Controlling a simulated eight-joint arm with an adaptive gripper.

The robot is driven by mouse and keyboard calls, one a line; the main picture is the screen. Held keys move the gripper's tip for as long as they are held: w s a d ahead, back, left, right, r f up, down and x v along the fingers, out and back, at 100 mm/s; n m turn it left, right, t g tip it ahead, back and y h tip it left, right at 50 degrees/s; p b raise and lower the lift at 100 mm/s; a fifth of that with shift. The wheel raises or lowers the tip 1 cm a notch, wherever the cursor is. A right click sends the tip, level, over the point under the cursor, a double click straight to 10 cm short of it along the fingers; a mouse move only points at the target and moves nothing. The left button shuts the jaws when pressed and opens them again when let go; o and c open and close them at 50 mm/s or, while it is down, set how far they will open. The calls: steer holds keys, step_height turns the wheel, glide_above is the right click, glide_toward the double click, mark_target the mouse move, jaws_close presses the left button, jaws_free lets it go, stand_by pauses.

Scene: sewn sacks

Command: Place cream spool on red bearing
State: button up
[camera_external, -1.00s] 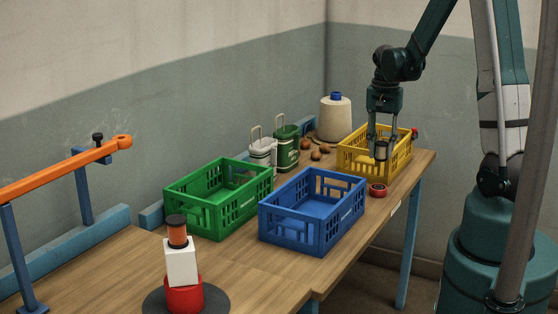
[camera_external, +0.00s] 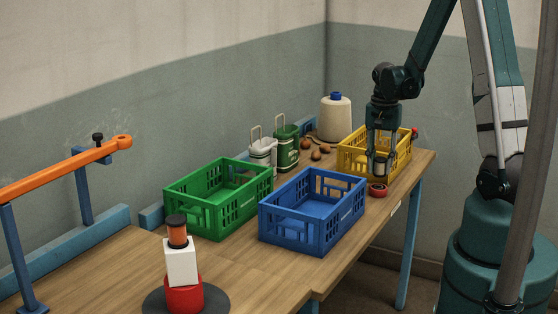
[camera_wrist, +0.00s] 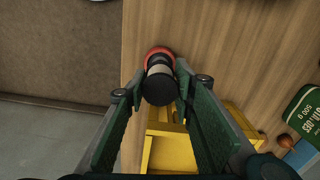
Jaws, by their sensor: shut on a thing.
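The cream spool (camera_external: 380,169) has dark ends and is held upright between the fingers of my gripper (camera_external: 381,160). In the wrist view, the spool (camera_wrist: 159,72) shows its dark top and a strip of pale body, with my gripper (camera_wrist: 160,92) shut on it. The red bearing (camera_external: 377,191) lies on the table in front of the yellow crate. The spool is just above or on it; I cannot tell whether they touch. In the wrist view, the red bearing (camera_wrist: 158,52) shows as a red rim behind the spool, mostly hidden.
A yellow crate (camera_external: 401,158) stands close behind my gripper. Blue (camera_external: 330,236) and green (camera_external: 212,223) crates stand to the left. A stack with an orange spool (camera_external: 178,236) is at the front left.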

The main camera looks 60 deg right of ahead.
mark_target(380, 175)
steer(key=shift+f, duration=1.95)
steer(key=shift+f+b, duration=0.15)
steer(key=shift+b, duration=0.2)
steer(key=o, duration=0.8)
steer(key=shift+o, duration=0.2)
steer(key=shift+r+p, duration=0.8)
steer(key=shift+r, duration=5.35)
